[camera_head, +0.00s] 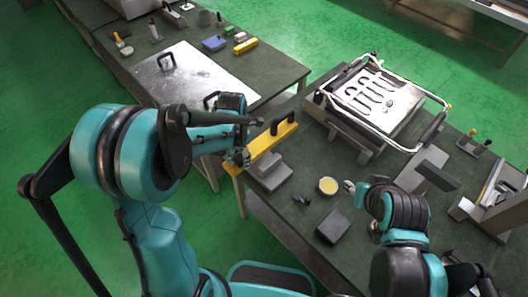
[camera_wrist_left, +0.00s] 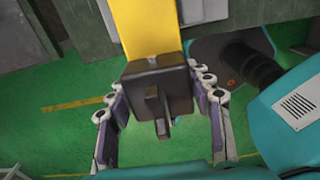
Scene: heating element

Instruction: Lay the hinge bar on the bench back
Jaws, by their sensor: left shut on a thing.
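The hinge bar (camera_head: 264,149) is a yellow bar with a black handle on top. In the head view it is at the near left edge of the right bench (camera_head: 312,205), beside a grey stepped block; I cannot tell whether it touches the bench. My left gripper (camera_head: 240,157) is shut on its near end. In the left wrist view the yellow bar (camera_wrist_left: 147,28) runs away from a dark end block (camera_wrist_left: 158,92) between the fingers, with green floor below. My right gripper (camera_head: 350,187) is near a round yellow-topped tin; its jaw state is unclear.
A metal frame with a heating element (camera_head: 375,98) stands on the right bench. A grey stepped block (camera_head: 270,172), the tin (camera_head: 327,186) and a dark box (camera_head: 333,227) lie nearer. The left bench holds a metal plate (camera_head: 190,75) and small tools. A floor gap separates the benches.

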